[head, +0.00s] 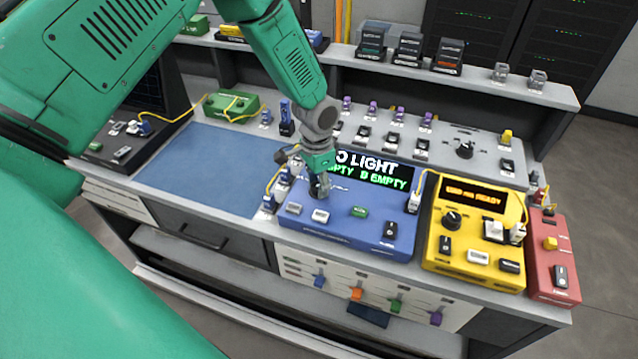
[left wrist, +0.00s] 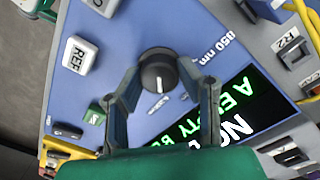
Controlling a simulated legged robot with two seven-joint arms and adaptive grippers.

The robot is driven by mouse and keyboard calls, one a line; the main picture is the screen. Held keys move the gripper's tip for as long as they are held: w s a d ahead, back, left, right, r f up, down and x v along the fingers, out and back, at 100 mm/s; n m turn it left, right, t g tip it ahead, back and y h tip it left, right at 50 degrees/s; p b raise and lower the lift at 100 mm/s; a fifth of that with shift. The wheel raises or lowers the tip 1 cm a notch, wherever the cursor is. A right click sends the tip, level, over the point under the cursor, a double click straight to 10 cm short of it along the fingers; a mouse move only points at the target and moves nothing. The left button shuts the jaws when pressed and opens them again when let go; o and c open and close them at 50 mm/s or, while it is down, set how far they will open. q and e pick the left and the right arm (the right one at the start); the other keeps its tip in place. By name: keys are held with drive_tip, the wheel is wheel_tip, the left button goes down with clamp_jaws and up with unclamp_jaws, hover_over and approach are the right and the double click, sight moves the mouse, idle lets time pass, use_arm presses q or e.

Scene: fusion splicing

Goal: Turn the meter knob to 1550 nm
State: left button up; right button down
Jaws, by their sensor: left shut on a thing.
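The blue meter (head: 345,225) stands on the bench, its screen (head: 378,170) reading "NO LIGHT" above "A EMPTY B EMPTY". Its round black knob (left wrist: 157,72) shows in the left wrist view, with a white pointer line towards the bottom of that picture. An "850 nm" label is printed to the right of the knob; another small label below it is too blurred to read. My left gripper (head: 319,185) reaches down onto the meter and is shut on the knob, one finger on each side. In the head view the gripper mostly hides the knob. My right gripper is not in view.
White, green and black buttons sit on the meter near the knob, including a white "REF" button (left wrist: 80,55). A yellow device (head: 470,250) and a red device (head: 552,270) stand to the right. A blue mat (head: 205,165) lies clear to the left. Yellow cables run beside the meter.

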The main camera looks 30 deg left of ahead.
sight(316, 184)
use_arm(q)
drive_tip(key=o, duration=1.1)
drive_tip(key=shift+a, duration=0.1)
drive_tip(key=shift+o, duration=0.2)
drive_tip(key=shift+r, duration=0.45)
wheel_tip(316, 184, up, 11)
drive_tip(key=shift+a, duration=0.2)
drive_tip(key=shift+w, duration=0.1)
drive_tip(key=shift+f, duration=0.1)
